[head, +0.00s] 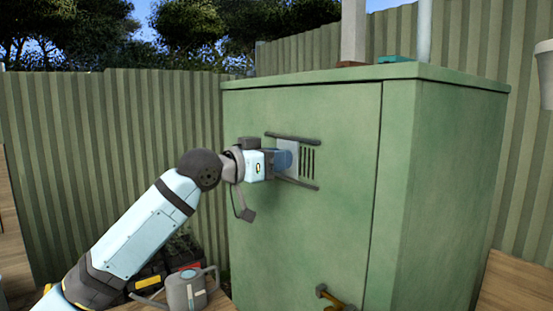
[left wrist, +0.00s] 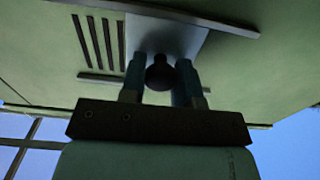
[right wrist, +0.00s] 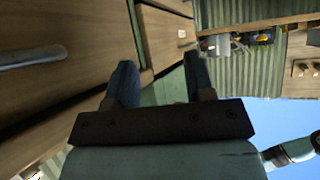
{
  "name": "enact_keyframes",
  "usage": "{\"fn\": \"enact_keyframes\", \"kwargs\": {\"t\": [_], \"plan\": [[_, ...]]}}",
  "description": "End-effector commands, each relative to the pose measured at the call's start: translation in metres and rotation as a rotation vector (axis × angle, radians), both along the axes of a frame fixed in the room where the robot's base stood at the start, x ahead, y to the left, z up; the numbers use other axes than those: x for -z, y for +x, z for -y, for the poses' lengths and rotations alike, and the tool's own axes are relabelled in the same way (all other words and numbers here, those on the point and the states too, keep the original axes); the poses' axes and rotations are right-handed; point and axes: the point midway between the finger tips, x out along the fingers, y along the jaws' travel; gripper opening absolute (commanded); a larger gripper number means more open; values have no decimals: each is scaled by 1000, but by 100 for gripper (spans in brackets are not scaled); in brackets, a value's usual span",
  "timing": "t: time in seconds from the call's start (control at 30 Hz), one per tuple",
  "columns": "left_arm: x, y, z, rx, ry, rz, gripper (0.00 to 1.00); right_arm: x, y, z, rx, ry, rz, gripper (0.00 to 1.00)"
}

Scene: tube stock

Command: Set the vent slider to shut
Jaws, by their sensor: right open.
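The vent slider is a grey plate (head: 288,152) between two dark rails on the green cabinet's front. Several open slots (head: 307,162) show to the right of the plate in the head view. In the left wrist view the plate (left wrist: 170,35) carries a round dark knob (left wrist: 159,73). My left gripper (head: 284,160) is at the plate. In the head view the knob is hidden by the gripper. My right gripper (right wrist: 161,82) is open and empty, away from the vent.
The green cabinet (head: 300,230) has a brass-coloured handle (head: 335,298) low on its front. A grey watering can (head: 187,291) stands below my left arm. A corrugated fence (head: 130,130) runs behind. Wooden surfaces (right wrist: 165,35) and a grey bar (right wrist: 30,57) are near my right gripper.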

Motion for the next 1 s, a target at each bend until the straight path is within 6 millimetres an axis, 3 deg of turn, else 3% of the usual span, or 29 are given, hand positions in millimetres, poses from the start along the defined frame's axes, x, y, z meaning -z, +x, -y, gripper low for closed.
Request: {"fn": "enact_keyframes", "kwargs": {"t": [0.17,0.43,0.77,0.8,0.9,1.0], "plan": [[-1,-5,4,3,0,0,0,-3,0,0,0,0,0,49],[-1,-42,31,2,1,-1,0,-19,1,0,1,1,4,49],[1,-46,34,3,0,-1,0,-19,1,0,1,2,5,49],[1,-46,34,3,0,-1,36,-19,1,0,1,2,5,49],[1,-46,34,2,0,-1,54,-18,1,0,1,1,3,49],[0,-46,34,1,0,0,54,-17,1,0,1,1,1,49]]}}
